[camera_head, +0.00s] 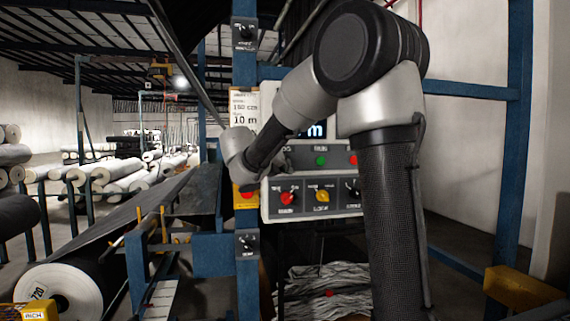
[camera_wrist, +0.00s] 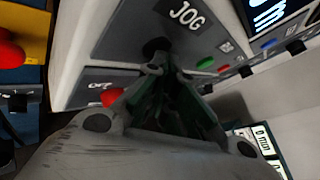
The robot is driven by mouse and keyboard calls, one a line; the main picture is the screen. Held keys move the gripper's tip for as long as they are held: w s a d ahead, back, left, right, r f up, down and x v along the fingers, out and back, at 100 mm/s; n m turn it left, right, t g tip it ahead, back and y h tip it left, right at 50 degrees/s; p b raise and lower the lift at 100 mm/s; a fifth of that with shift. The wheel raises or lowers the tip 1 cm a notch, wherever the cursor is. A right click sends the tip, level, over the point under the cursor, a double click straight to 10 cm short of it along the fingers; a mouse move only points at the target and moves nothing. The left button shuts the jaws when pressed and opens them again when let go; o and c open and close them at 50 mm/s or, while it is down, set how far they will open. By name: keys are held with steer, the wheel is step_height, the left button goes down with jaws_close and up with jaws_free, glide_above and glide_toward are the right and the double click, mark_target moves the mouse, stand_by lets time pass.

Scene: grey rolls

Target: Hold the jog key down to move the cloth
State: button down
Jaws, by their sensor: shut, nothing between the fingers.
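In the wrist view the JOG label (camera_wrist: 185,14) sits on the grey control panel (camera_wrist: 120,35), with the dark round jog key (camera_wrist: 156,46) below it. My gripper (camera_wrist: 158,70) is shut and empty, its fingertips right at the key's lower edge; I cannot tell whether they touch or press it. In the head view the panel (camera_head: 345,207) stands behind my arm. My wrist hides the key and part of its label there, and the fingers do not show clearly. A dark sheet of cloth (camera_head: 125,215) slopes up from a large roll (camera_head: 65,280) at left.
A green button (camera_head: 321,160) and several knobs share the panel. A red button on a yellow box (camera_wrist: 8,55) is left of the panel in the wrist view. Blue frame posts (camera_head: 245,100) stand close by. Crumpled grey cloth (camera_head: 325,280) lies below the panel.

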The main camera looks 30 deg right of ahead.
stand_by(0.5)
steer(key=shift+s+a, duration=0.2)
steer(key=shift+s, duration=0.6)
steer(key=s, duration=0.2)
steer(key=s+a, duration=0.1)
steer(key=s, duration=0.1)
steer(key=shift+s+a, duration=0.2)
steer(key=shift+s, duration=0.2)
